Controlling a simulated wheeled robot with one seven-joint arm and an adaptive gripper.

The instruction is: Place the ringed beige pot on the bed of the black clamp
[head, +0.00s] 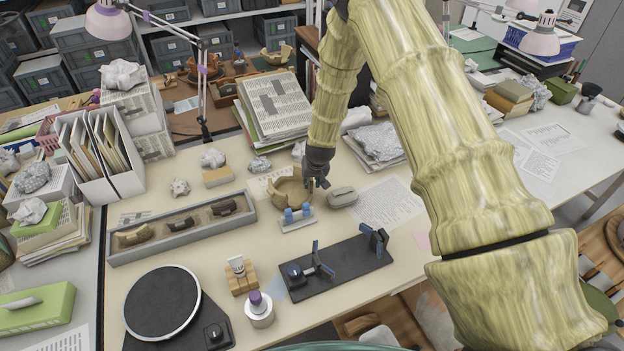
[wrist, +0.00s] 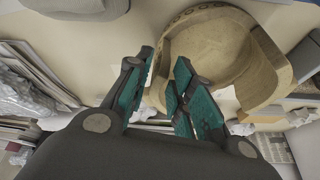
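The beige pot (head: 291,190), a broken open bowl shape, stands on the table near the middle of the head view. In the wrist view the pot (wrist: 215,50) shows a patterned band along its curved rim and a gap in its wall. My gripper (head: 318,182) is at the pot's right side. In the wrist view its green-padded fingers (wrist: 164,88) are apart, with the pot's near wall edge close to or between the tips; contact cannot be told. The black clamp (head: 345,269) lies in front, with blue-faced jaws and nothing on its bed.
A small stand with blue pieces (head: 297,218) is just in front of the pot, and a grey oval block (head: 343,196) is to its right. A grey tray of sherds (head: 181,230) lies left.

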